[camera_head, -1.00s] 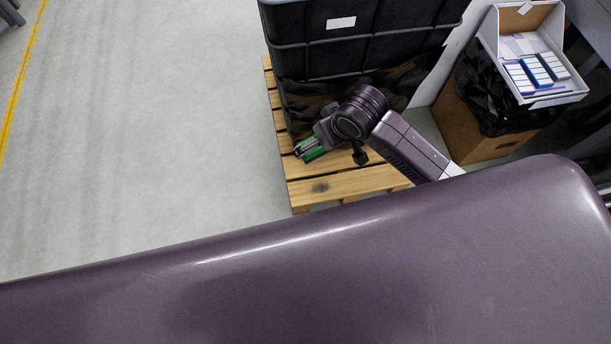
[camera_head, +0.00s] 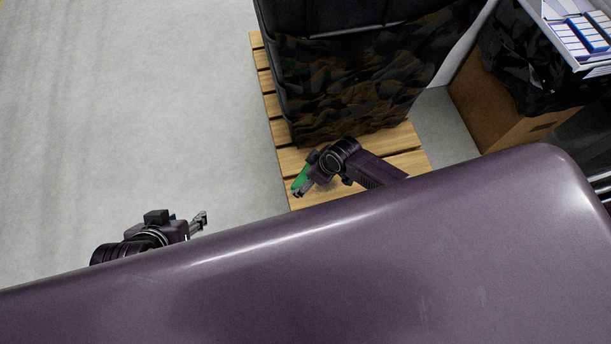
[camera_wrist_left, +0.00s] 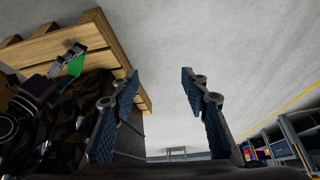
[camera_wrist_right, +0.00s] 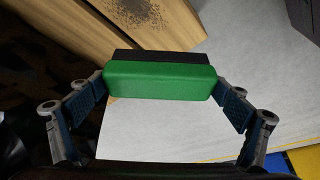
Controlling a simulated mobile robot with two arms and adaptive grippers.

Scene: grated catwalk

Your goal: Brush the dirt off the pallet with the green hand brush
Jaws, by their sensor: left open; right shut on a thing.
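The wooden pallet (camera_head: 271,100) lies on the floor under a big black container. A dark speckled dirt patch (camera_wrist_right: 142,12) lies on a pallet board in the right wrist view; my right arm seems to cover it in the head view. My right gripper (camera_head: 299,188) is shut on the green hand brush (camera_wrist_right: 160,82), with a blue-padded finger at each end and dark bristles on its far side. The brush (camera_head: 300,179) is at the pallet's front left corner; I cannot tell whether it touches wood. My left gripper (camera_head: 203,221) is open and empty, left of the pallet.
The black container (camera_head: 350,70) stands on the pallet, close behind my right gripper. A cardboard box (camera_head: 500,110) with a black bag (camera_head: 520,70) and a white tray (camera_head: 575,30) stands to the right. The grey floor (camera_head: 140,110) left of the pallet is clear.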

